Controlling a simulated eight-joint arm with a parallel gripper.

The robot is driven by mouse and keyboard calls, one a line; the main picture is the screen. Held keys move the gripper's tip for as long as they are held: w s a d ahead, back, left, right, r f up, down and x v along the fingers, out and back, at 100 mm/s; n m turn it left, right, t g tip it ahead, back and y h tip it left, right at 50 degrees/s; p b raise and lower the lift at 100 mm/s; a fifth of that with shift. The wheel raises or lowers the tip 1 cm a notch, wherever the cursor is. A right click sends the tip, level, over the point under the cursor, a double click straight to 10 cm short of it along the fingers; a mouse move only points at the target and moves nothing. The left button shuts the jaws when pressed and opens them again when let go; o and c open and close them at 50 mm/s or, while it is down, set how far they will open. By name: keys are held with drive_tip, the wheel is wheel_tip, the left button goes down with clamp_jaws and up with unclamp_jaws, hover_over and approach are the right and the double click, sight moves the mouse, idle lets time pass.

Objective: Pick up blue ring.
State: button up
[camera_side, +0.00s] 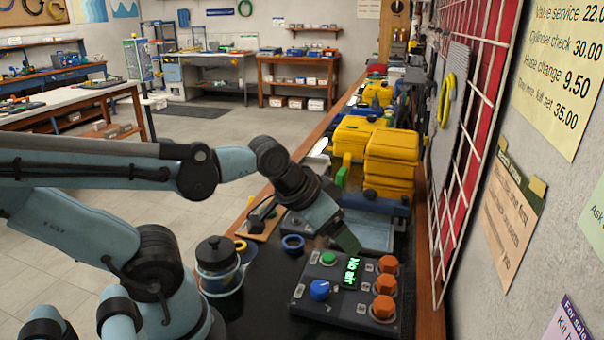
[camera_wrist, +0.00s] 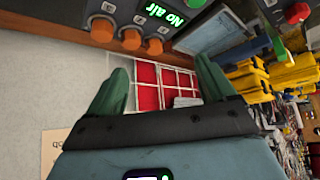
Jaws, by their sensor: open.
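The blue ring (camera_side: 292,243) lies flat on the dark bench mat in the side view, left of the control box and apart from my gripper. I cannot make it out in the wrist view. My gripper (camera_side: 347,242) is above the back edge of the control box, to the right of the ring. In the wrist view, its two green fingers (camera_wrist: 163,82) are spread wide with nothing between them.
The control box (camera_side: 342,311) has a blue knob, a green button, orange knobs and a lit "No air" display. A dark lidded pot (camera_side: 215,262) stands left of the ring, with a yellow ring (camera_side: 240,246) beside it. Yellow cases (camera_side: 389,163) stand behind.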

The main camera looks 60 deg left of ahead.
drive_tip(key=shift+c, duration=1.1)
drive_tip(key=g, duration=0.7)
hover_over(291, 237)
drive_tip(key=s+d, duration=0.1)
drive_tip(key=d, duration=0.1)
drive_tip(key=f, duration=0.2)
drive_tip(key=shift+f, duration=5.85)
